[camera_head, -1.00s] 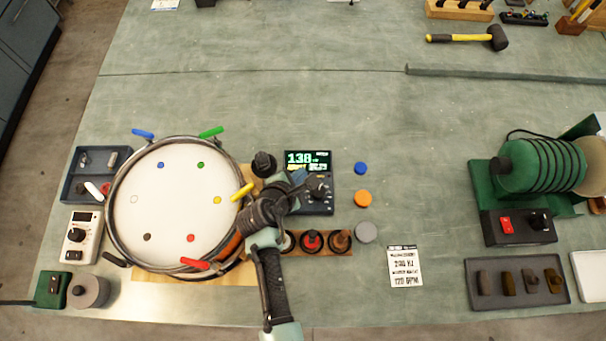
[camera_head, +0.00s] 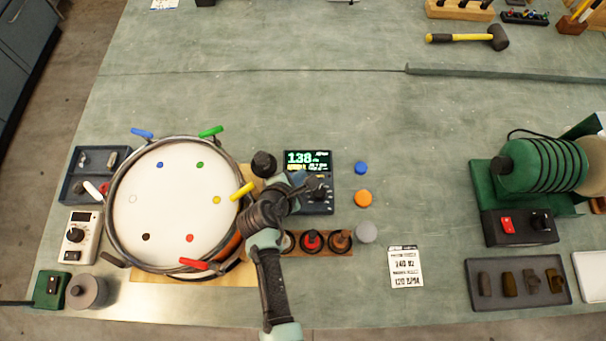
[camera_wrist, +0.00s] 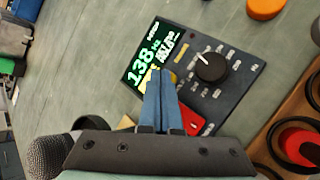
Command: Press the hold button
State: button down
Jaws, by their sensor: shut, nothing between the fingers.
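The tuner (camera_head: 318,200) is a dark device right of the drum. Its lit screen (camera_head: 307,160) reads 138 in green, with a small yellow patch below; it also shows in the wrist view (camera_wrist: 150,52). In the wrist view, the tuner has a black knob (camera_wrist: 210,67), a red button (camera_wrist: 205,122) and a yellow button (camera_wrist: 172,76) partly hidden behind my fingertips. I cannot read which button is labelled hold. My gripper (camera_wrist: 160,76) is shut and empty, its blue fingers over the tuner beside the yellow button. I cannot tell whether they touch it.
The drum (camera_head: 175,205) with coloured lug marks lies left of my arm. A wooden strip (camera_head: 325,254) with dark round pieces and a red one is just below the tuner. Blue (camera_head: 361,168), orange (camera_head: 363,198) and grey (camera_head: 366,232) discs lie to the right.

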dwell(0.4)
jog(key=shift+r+p, duration=0.5)
jog(key=shift+p, duration=0.1)
jog(key=shift+r, duration=0.1)
notch_tip(320, 180, up, 6)
jog(key=p, duration=0.6)
dwell(0.3)
